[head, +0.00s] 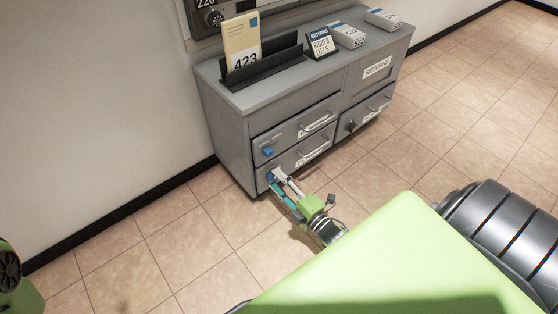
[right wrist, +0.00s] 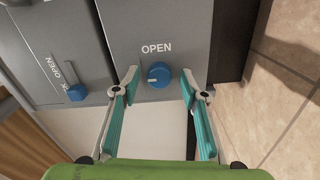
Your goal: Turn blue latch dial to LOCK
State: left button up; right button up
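A round blue dial (right wrist: 159,75) sits on a grey drawer front in the right wrist view, with the word OPEN printed above it and a small pale mark at its left side. I see no LOCK label there. My right gripper (right wrist: 158,84) is open, its teal-padded fingers on either side of this dial with gaps. In the head view my right gripper (head: 279,182) is at the lower left drawer of the cabinet and mostly covers the dial there. A second blue dial (head: 267,152) is on the drawer above, and it also shows in the right wrist view (right wrist: 76,92). My left gripper is out of view.
The grey cabinet (head: 228,147) stands against the wall. Its drawers have bar handles (head: 317,123), and a black knob (head: 351,126) is at the right. A black rack (head: 265,69) with a card marked 423 and several small boxes are on top. The tiled floor in front is clear.

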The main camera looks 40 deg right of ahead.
jog(key=s, duration=1.2)
jog(key=shift+d, duration=0.45)
